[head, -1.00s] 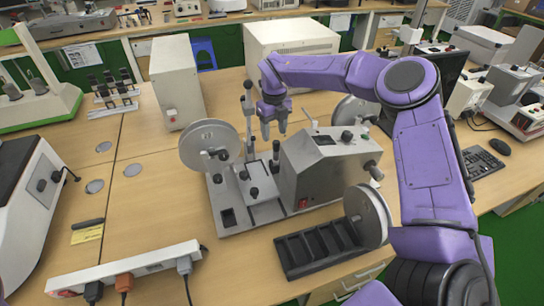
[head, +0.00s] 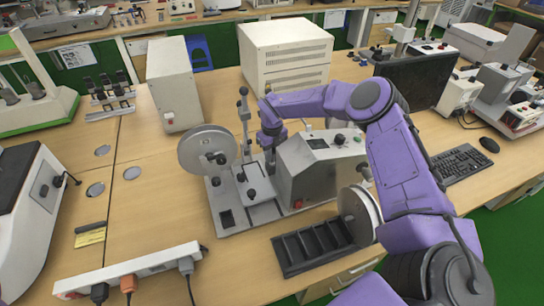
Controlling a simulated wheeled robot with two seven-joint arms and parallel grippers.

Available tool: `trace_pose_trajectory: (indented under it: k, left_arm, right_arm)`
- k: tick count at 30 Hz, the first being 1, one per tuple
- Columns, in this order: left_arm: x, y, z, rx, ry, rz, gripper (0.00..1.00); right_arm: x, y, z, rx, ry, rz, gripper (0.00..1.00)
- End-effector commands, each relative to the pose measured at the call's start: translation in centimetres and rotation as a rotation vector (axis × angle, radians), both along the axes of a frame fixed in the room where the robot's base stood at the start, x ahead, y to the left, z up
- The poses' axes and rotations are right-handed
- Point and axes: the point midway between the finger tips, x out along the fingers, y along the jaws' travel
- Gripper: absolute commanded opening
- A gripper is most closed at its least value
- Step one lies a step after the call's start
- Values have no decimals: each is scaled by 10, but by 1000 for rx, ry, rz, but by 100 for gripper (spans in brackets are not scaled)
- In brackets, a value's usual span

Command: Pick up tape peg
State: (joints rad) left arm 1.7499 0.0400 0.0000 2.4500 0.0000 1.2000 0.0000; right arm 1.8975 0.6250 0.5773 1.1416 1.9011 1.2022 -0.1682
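The grey tape machine (head: 308,175) stands on the wooden bench with a round reel disc (head: 208,150) at its left. In the earlier view a small dark peg stands upright between the machine's post and its grey housing. My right gripper (head: 270,158) now points down at that spot and covers most of the peg. I cannot tell whether its fingers are open or shut, or whether they touch the peg. My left gripper is out of view.
A black slotted tray (head: 305,248) lies in front of the machine, with another disc (head: 360,215) at its right end. A thin upright post (head: 244,115) stands close left of my gripper. A power strip (head: 130,270) lies at front left. White boxes (head: 285,58) stand behind.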

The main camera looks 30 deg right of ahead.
Motion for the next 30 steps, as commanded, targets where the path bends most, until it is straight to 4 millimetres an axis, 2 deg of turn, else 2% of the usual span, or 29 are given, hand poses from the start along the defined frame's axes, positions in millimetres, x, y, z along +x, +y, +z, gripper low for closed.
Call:
trace_pose_trajectory:
  k: [8,11,21,25,30]
  left_arm:
    - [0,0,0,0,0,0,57]
    - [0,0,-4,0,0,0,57]
    - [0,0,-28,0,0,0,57]
    - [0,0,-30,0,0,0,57]
    - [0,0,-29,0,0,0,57]
  right_arm:
    - [0,0,1,0,-1,0,0]
    - [1,0,7,0,-3,0,0]
    - [1,0,81,0,-5,0,0]
    - [0,0,97,0,-1,0,0]
    - [0,0,101,0,0,1,0]
